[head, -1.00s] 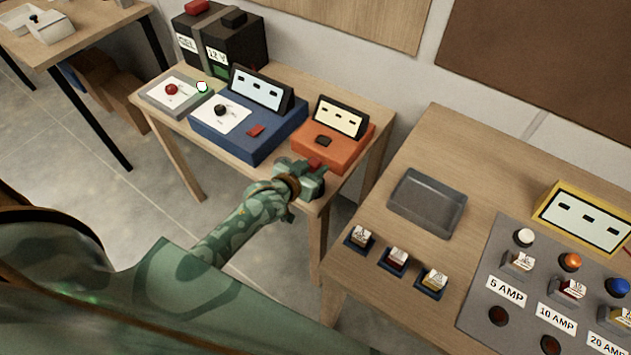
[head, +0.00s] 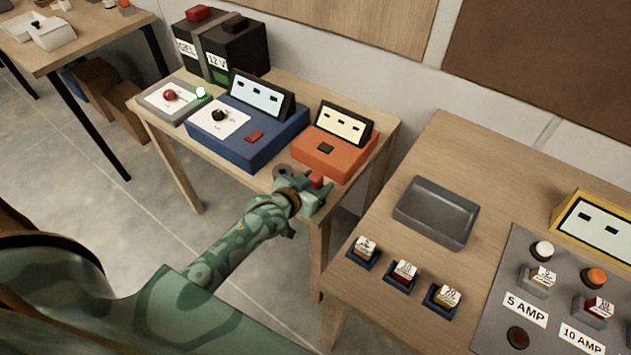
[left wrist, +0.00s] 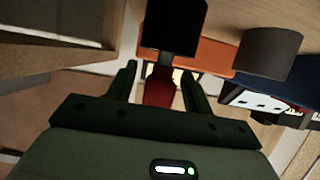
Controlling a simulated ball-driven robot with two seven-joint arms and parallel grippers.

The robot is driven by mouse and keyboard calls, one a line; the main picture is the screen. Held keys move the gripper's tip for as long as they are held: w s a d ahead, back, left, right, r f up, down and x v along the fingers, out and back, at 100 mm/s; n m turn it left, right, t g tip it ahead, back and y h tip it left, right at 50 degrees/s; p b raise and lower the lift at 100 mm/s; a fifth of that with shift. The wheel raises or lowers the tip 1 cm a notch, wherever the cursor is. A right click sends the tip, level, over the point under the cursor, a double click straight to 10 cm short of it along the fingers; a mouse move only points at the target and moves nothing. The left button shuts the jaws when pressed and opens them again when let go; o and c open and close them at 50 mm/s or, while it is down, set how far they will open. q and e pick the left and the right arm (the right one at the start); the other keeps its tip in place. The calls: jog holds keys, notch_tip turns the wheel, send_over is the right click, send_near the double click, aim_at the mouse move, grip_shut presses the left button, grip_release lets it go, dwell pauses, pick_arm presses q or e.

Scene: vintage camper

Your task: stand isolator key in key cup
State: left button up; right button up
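The isolator key, with a red handle (left wrist: 160,88), shows between my left gripper's fingers in the left wrist view. A short grey shaft joins the handle to a dark block (left wrist: 175,25); whether that block is part of the key I cannot tell. In the head view the red handle (head: 316,181) shows at my left gripper (head: 313,190), near the small table's front right corner. The gripper seems shut on the handle. A round grey cup (head: 282,172), apparently the key cup, stands beside the gripper to the left. It also shows in the left wrist view (left wrist: 268,52). My right gripper is out of view.
An orange box (head: 330,160) with a display and a blue box (head: 240,150) stand behind the gripper. On the right table are an empty grey tray (head: 436,238), several fuse-like blocks and a grey panel (head: 500,285). A gap separates the two tables.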

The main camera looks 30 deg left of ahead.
pick_arm(q)
jog(key=shift+r, duration=0.2)
jog(key=shift+s+r, duration=0.15)
jog(key=shift+s, duration=0.15)
jog(key=p+v, duration=0.3)
jog(key=v, duration=0.7)
jog(key=s+f+g+y, duration=0.1)
jog(key=s+f+g, duration=0.2)
jog(key=s+f, duration=0.7)
jog(key=s+f+g, duration=0.4)
jog(key=s+f, duration=0.3)
jog(key=f, duration=0.8)
jog(key=s+f+m+g, duration=0.1)
jog(key=s+f, duration=0.4)
jog(key=s, duration=0.5)
jog(key=s+f+m+g, duration=0.1)
jog(key=s+f+g, duration=0.3)
jog(key=s, duration=0.7)
jog(key=shift+s+d+f+y, duration=0.2)
jog(key=shift+s+f+y, duration=0.1)
jog(key=shift+f+y, duration=0.15)
jog(key=shift+f, duration=0.1)
